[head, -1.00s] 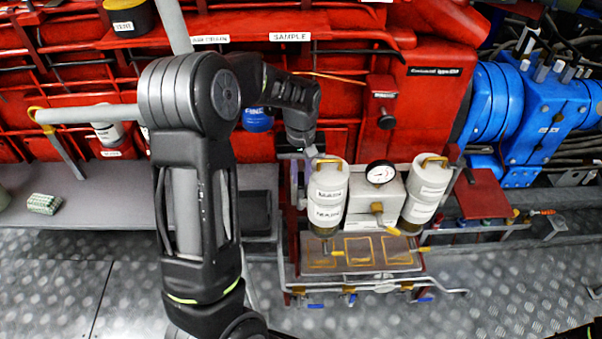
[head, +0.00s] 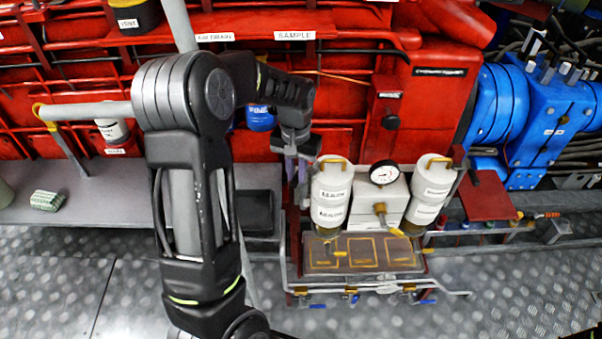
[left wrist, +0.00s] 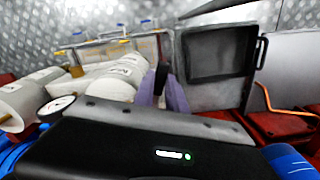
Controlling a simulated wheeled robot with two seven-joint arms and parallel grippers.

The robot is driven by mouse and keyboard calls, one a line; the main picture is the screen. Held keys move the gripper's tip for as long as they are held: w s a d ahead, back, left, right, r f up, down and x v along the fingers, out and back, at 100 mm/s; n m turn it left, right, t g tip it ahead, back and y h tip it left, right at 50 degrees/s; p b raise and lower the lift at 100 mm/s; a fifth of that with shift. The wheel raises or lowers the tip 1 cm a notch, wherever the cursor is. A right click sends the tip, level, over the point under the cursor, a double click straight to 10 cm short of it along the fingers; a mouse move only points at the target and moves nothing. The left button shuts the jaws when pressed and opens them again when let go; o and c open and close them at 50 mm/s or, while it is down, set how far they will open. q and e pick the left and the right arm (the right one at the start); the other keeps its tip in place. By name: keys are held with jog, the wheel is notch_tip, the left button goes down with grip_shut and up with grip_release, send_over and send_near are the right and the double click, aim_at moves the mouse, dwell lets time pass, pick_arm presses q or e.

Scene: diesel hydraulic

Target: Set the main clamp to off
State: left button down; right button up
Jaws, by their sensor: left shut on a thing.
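My left gripper (head: 296,168) points down at the left side of the white-canister unit, beside the nearer canister (head: 332,187). In the left wrist view, its two purple-grey fingers (left wrist: 163,92) are close together around a slim dark lever-like piece (left wrist: 162,76). They are shut on this piece, though my gripper's own body hides its lower part. No label reading main clamp can be made out, so I cannot tell from the frames whether this piece is the clamp or how it is set. My right gripper is not in view.
A pressure gauge (head: 384,173) and a second white canister (head: 430,191) stand to the right. Below them is a brown panel (head: 362,254) with yellow outlines. Red machinery (head: 345,140) lies behind, and a blue block (head: 548,123) at the right. The metal floor in front is clear.

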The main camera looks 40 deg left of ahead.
pick_arm(q)
jog(key=shift+a+m, duration=0.55)
jog(key=shift+m, duration=0.5)
jog(key=shift+a+m, duration=0.5)
jog(key=shift+m, duration=0.6)
jog(key=shift+a+m, duration=0.55)
jog(key=shift+m, duration=0.5)
jog(key=c, duration=1.4)
grip_release()
jog(key=shift+o, duration=0.2)
jog(key=shift+d, duration=0.1)
